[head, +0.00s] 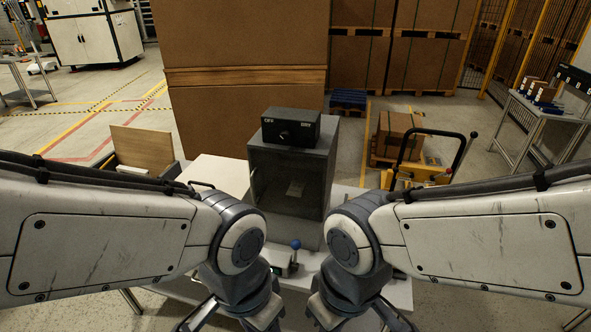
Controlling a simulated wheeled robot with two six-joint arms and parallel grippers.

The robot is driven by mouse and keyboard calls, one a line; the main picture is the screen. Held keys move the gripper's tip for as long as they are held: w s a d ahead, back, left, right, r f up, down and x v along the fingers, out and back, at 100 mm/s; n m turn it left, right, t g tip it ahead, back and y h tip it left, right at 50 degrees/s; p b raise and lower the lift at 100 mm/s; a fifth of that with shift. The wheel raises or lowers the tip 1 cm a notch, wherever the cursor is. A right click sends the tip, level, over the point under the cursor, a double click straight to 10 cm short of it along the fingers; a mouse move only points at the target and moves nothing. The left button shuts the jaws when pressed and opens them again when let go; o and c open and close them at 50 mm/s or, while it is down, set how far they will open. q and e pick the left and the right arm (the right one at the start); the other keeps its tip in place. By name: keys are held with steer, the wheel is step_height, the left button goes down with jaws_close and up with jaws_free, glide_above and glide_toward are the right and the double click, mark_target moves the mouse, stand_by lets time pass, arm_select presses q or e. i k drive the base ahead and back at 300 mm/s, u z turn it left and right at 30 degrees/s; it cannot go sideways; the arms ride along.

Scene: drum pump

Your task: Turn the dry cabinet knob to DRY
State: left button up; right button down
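The dry cabinet (291,185) is a dark grey box with a glass-like front, standing on a white table in the middle. A black control box (291,128) sits on its top, marked OFF at left and DRY at right. The small dark knob (284,134) is between the two labels; its pointing direction is too small to tell. My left gripper (232,321) and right gripper (360,322) are at the bottom edge, low and well short of the knob. Their fingers look spread apart and empty, with the tips partly cut off by the frame.
A blue-knobbed lever (295,244) stands on the table in front of the cabinet, between my arms. Large brown cartons (240,60) stand behind. A yellow pallet truck (425,172) is at right. Space above the control box is free.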

mark_target(286, 138)
steer(key=k, duration=0.5)
steer(key=u, duration=1.6)
steer(key=i, duration=1.1)
steer(key=z, duration=2.1)
